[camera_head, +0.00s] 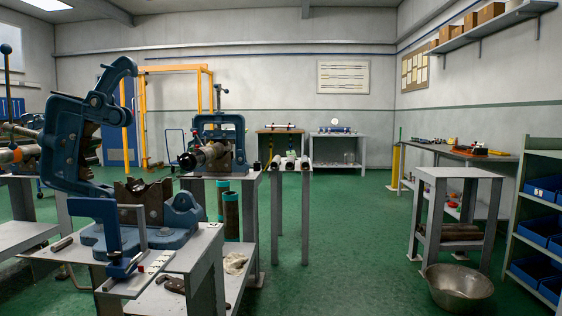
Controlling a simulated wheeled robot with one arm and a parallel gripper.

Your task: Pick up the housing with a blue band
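A small pale cylindrical part with what looks like blue on it (337,130) lies on top of the grey bench (356,136) against the far wall. It is too small to tell for sure whether this is the housing with a blue band. A similar pale part with red ends (281,126) lies on the bench to its left. No part of my gripper shows in this view.
A blue open pipe vise (80,135) stands on a grey table at front left. Another vise (219,135) holds a pipe behind it. A narrow stand (306,215) bears pale cylinders. A metal basin (458,290) is on the floor at right. Green floor (350,240) is clear mid-right.

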